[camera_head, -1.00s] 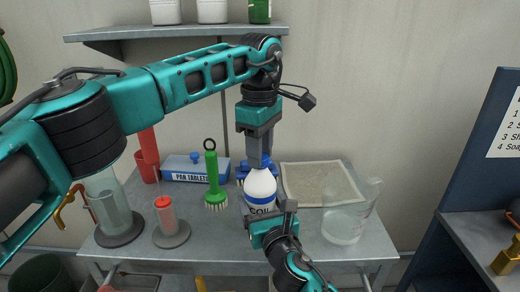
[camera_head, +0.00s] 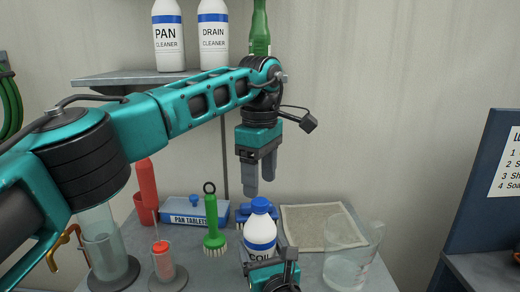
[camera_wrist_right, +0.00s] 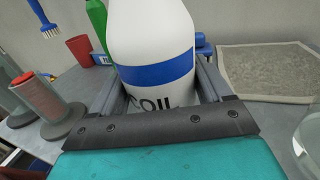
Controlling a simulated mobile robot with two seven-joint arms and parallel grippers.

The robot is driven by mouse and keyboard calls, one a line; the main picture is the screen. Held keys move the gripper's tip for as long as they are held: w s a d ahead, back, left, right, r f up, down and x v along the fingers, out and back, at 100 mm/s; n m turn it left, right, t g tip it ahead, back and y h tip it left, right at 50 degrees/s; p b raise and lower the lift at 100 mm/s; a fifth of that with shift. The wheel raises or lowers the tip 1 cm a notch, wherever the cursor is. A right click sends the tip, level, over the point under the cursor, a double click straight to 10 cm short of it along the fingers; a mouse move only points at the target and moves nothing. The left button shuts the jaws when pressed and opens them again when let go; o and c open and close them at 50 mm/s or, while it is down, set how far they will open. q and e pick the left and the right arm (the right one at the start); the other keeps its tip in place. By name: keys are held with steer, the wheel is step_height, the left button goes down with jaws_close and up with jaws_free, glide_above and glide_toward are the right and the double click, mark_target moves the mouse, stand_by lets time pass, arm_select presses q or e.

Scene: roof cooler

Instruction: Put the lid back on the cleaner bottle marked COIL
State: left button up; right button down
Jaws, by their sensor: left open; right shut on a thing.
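The COIL cleaner bottle (camera_head: 260,233) is white with a blue band and stands upright on the metal table. A blue lid (camera_head: 260,205) sits on its top; I cannot tell whether it is fully seated. My right gripper (camera_head: 272,268) is shut around the bottle's lower body; the right wrist view shows the bottle (camera_wrist_right: 155,60) between its fingers. My left gripper (camera_head: 259,188) is open and empty, pointing down just above the lid and apart from it. The bottle's top is out of the right wrist view.
A shelf (camera_head: 105,78) with bottles hangs above.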

arm_select(q)
step_height(320, 180, up, 8)
steer(key=shift+f, duration=0.25)
arm_select(e)
jaws_free()
stand_by(0.3)
arm_select(q)
steer(key=shift+r+p, duration=0.3)
steer(key=shift+r, duration=0.05)
arm_select(e)
steer(key=v, duration=1.3)
arm_select(q)
steer(key=shift+s, duration=0.1)
